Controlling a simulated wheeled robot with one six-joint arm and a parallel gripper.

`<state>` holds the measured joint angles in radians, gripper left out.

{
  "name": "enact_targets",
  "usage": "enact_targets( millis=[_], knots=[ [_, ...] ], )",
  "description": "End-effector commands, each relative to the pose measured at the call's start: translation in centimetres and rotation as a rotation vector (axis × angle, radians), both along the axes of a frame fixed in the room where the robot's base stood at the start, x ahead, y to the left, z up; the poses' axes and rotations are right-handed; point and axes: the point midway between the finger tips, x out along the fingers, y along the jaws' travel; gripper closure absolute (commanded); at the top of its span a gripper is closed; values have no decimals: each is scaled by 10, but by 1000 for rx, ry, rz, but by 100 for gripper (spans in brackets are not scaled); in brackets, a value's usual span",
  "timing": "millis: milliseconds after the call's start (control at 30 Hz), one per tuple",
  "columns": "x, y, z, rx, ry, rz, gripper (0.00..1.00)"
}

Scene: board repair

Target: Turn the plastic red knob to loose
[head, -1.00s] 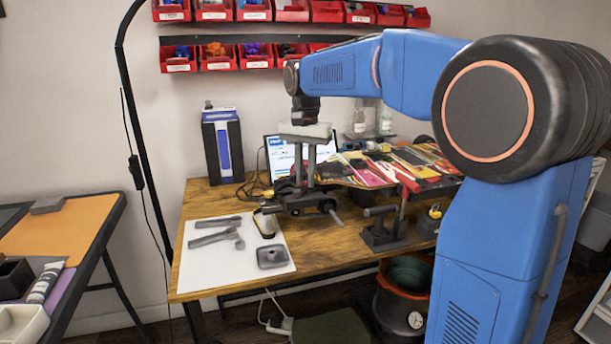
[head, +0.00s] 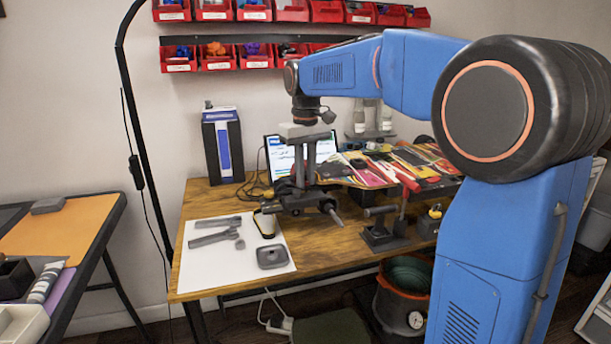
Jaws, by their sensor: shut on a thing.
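My gripper (head: 301,188) points straight down over the dark metal assembly (head: 308,200) at the left end of the colourful board (head: 375,168). Its two grey fingers are close together, and their tips reach down into the assembly. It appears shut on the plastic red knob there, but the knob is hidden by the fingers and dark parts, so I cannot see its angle. A wheel and a protruding rod show at the assembly's right side.
A dark clamp (head: 383,236) with a red handle (head: 408,183) stands right of the gripper. A white sheet (head: 212,270) with grey tools lies at the table's front left.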

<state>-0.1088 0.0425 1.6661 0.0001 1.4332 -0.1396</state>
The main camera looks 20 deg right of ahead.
Motion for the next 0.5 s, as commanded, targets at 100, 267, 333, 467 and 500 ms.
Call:
enact_targets(
  millis=[100, 267, 333, 467, 500],
  knots=[
    [0, 0, 0, 0, -1, 109, 100],
    [0, 0, 0, 0, -1, 248, 100],
    [0, 0, 0, 0, -1, 303, 100],
    [0, 0, 0, -1, -1, 392, 100],
    [0, 0, 0, -1, -1, 416, 100]
  ],
)
